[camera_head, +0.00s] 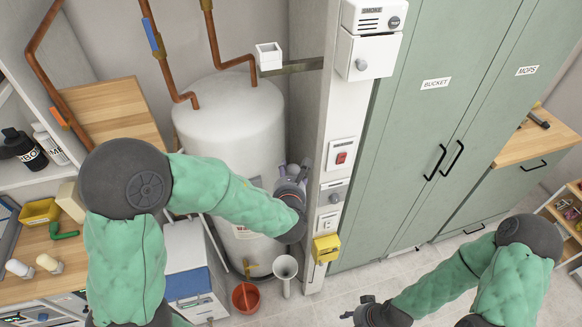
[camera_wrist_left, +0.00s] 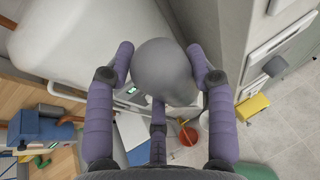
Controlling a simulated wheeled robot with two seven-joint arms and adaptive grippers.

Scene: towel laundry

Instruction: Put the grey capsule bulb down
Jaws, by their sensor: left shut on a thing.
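The grey capsule bulb (camera_wrist_left: 165,70) is a smooth, rounded grey body in the middle of the left wrist view. My left gripper (camera_wrist_left: 161,58), with purple padded fingers, is shut on it, with fingers at both sides and one below. In the head view my left gripper (camera_head: 292,172) is between the white tank and the narrow wall panel. The bulb is not clearly visible there. My right gripper (camera_head: 360,309) is low at the bottom centre-right, above the floor; its fingers are too small to read.
A white tank (camera_head: 225,125) stands behind my left arm. The wall panel carries a red switch (camera_head: 342,157) and a yellow box (camera_head: 326,248). A red bucket (camera_head: 246,298) and a grey funnel (camera_head: 285,268) are below. Green cabinets (camera_head: 425,130) stand right; some tiled floor is clear.

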